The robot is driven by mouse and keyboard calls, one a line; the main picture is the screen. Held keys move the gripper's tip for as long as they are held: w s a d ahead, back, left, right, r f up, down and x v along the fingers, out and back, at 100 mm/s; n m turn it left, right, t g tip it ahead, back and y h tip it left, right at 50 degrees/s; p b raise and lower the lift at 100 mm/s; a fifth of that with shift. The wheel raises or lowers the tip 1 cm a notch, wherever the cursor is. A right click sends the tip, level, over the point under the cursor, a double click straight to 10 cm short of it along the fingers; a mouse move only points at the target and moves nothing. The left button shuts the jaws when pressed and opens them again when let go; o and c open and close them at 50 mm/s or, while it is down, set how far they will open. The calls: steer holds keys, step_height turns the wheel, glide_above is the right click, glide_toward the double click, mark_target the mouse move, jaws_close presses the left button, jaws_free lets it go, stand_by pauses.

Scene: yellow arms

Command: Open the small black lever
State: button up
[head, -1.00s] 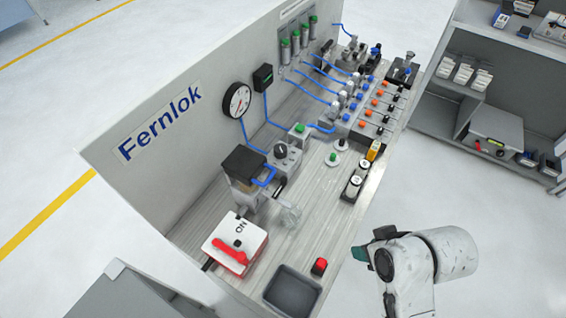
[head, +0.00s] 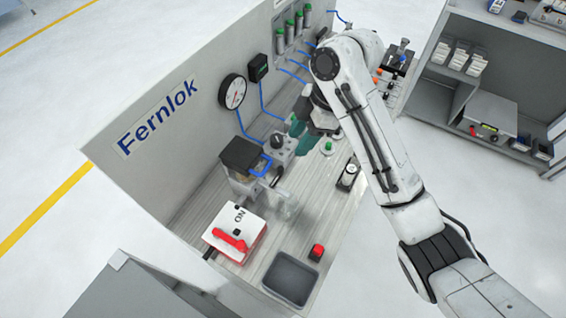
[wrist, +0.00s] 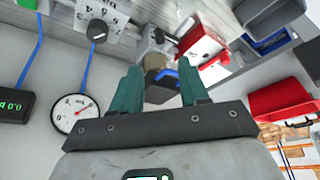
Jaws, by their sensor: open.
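My gripper (head: 302,134) hangs over the bench with its teal fingers apart and nothing visible between them. In the wrist view the gripper (wrist: 160,68) frames a black-lidded unit with a blue handle, some way beyond the fingertips. In the head view a small dark lever-like piece (head: 278,175) stands beside that unit (head: 243,157); its shape is too small to be certain. Several small black levers also sit on the valve rows at the back, now mostly hidden behind my arm. I cannot tell which one is the task's lever.
The grey panel carries a round gauge (head: 232,91). A black knob (head: 277,139) stands near my gripper. A white box with a red handle (head: 234,232), a grey tray (head: 290,278) and a red button (head: 317,252) occupy the front. Bare bench lies between tray and box.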

mark_target(281, 168)
steer(key=shift+x, duration=5.3)
jaws_close()
